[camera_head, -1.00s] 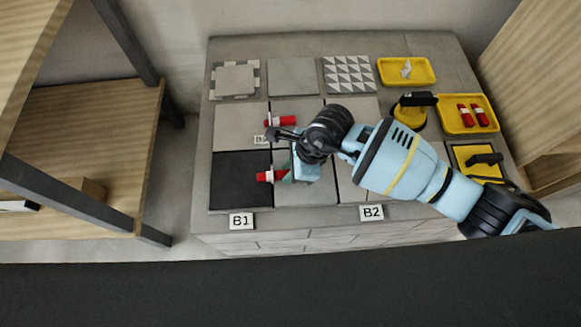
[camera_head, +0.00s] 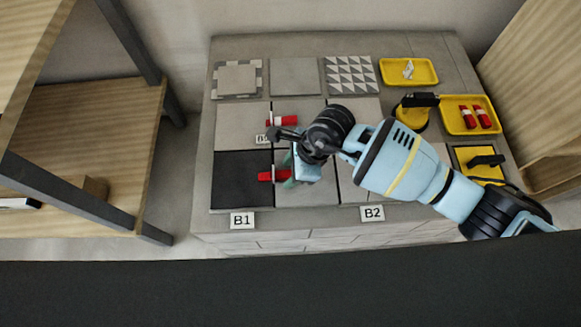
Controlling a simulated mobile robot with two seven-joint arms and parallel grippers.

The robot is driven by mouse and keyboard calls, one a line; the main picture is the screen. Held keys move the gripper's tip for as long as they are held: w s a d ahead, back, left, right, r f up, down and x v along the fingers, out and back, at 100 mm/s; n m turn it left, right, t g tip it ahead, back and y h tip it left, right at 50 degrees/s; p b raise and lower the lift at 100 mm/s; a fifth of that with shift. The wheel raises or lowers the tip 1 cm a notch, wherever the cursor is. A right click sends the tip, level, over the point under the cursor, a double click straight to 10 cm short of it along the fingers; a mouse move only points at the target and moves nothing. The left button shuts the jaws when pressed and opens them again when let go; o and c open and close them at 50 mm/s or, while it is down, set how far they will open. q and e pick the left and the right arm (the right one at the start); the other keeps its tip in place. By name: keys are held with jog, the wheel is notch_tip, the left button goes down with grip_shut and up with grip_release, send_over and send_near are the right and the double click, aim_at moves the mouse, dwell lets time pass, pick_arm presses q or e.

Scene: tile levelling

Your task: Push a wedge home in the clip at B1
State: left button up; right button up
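The B1 label (camera_head: 242,220) is at the front edge of the tiled bench, below a dark tile (camera_head: 240,184). A red wedge (camera_head: 268,176) lies across the joint between the dark tile and the grey tile to its right, with a thin pale clip upright (camera_head: 273,170) at it. My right gripper (camera_head: 291,169) is just right of this wedge, low over the grey tile. Its fingers are mostly hidden by its own body, so its opening and any contact are unclear. My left gripper is out of view.
A second red wedge (camera_head: 284,121) sits in a clip at the joint behind. The B2 label (camera_head: 372,213) is at the front edge. A yellow tray (camera_head: 452,126) with red wedges, another yellow tray (camera_head: 424,67) with pale pieces and a yellow-black tool (camera_head: 413,118) stand right.

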jog(key=shift+d, duration=0.1)
jog(key=shift+d+r, duration=0.1)
jog(key=shift+r, duration=0.35)
jog(key=p+v, duration=0.2)
jog(key=v, duration=0.4)
jog(key=shift+d+r, duration=0.15)
jog(key=shift+r, duration=0.25)
